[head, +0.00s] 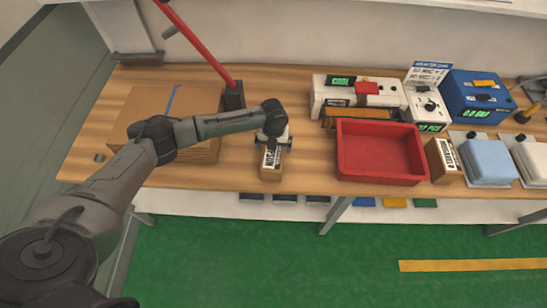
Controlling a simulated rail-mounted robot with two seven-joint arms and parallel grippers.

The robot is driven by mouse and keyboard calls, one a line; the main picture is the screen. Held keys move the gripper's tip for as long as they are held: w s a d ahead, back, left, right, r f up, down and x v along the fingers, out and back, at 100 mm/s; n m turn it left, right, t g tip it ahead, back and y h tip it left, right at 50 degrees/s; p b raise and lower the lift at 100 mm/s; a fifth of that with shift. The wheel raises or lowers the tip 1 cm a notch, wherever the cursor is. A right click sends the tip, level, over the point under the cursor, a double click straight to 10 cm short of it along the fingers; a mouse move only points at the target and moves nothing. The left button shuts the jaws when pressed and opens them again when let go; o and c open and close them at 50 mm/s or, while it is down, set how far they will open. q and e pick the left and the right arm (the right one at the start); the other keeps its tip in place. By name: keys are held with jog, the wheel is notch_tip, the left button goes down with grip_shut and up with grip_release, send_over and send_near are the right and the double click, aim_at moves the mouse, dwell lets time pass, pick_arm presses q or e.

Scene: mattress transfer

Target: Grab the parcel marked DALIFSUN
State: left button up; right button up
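A small brown parcel (271,172) with a white label stands near the table's front edge, left of the red tray. My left gripper (273,143) is right at the top of this parcel and hides its upper end. I cannot tell whether its fingers are closed on it or only beside it. A second brown parcel (443,161) with a dark-printed white label stands right of the tray. The print on both labels is too small to read, so I cannot tell which one says DALIFSUN. My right gripper is not in view.
The red tray (343,163) looks empty. A large cardboard box (196,100) lies under my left forearm, with a red bar (200,45) in a dark stand behind. White and blue instruments (476,95) and two pale-topped boxes (488,157) fill the right. Bare wood (305,178) lies left of the tray.

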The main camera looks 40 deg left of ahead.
aim_at(273, 152)
pick_arm(q)
jog(key=shift+s+d+f, duration=0.1)
jog(key=shift+f, duration=1.45)
jog(key=shift+s+d+f, duration=0.1)
jog(key=shift+f, duration=1.45)
jog(key=shift+c, duration=0.4)
jog(key=shift+r, duration=0.1)
jog(key=c, duration=1)
